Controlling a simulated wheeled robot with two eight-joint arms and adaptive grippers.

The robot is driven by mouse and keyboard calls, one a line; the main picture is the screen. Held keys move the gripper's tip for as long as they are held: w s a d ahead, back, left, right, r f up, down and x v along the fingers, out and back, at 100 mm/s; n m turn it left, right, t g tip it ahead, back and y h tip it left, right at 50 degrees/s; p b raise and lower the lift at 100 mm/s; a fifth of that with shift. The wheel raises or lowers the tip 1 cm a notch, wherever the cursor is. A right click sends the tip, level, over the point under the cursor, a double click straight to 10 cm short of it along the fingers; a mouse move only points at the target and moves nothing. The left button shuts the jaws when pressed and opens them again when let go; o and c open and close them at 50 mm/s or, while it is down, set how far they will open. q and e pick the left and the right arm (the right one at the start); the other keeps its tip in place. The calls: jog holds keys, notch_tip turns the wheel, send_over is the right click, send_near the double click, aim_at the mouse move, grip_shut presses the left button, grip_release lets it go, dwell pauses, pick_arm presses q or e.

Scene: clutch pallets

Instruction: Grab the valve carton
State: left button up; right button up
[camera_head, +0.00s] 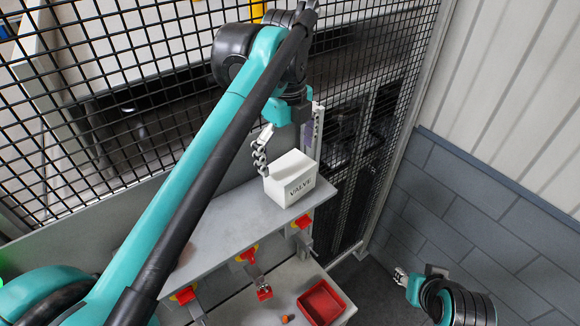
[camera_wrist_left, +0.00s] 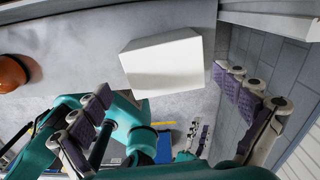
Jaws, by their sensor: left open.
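The white valve carton (camera_head: 290,182), lettered VALVE, stands on a grey shelf (camera_head: 238,222) near its right end. It also shows in the left wrist view (camera_wrist_left: 163,63) as a plain white box. My left gripper (camera_head: 288,152) is open and above the carton, with one finger at its left side and the other behind its right side. In the left wrist view its fingers are spread wide with the carton in the gap beyond them. Whether a finger touches it I cannot tell. My right gripper (camera_head: 402,277) is at the lower right, apart from the carton; its jaws are unclear.
A black wire mesh fence (camera_head: 130,95) stands behind the shelf. A red tray (camera_head: 321,302) lies on a lower surface, below red fittings. An orange-brown rounded object (camera_wrist_left: 12,72) is at the left wrist view's edge. A grey block wall (camera_head: 480,215) is on the right.

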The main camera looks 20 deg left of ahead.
pick_arm(q)
jog(key=f, duration=0.3)
jog(key=f+p, duration=0.1)
jog(key=f, duration=0.3)
jog(key=shift+w+d+f, duration=0.15)
jog(key=shift+d+f, duration=0.05)
jog(key=shift+w, duration=0.1)
jog(key=shift+c, duration=0.3)
jog(key=c, duration=1.2)
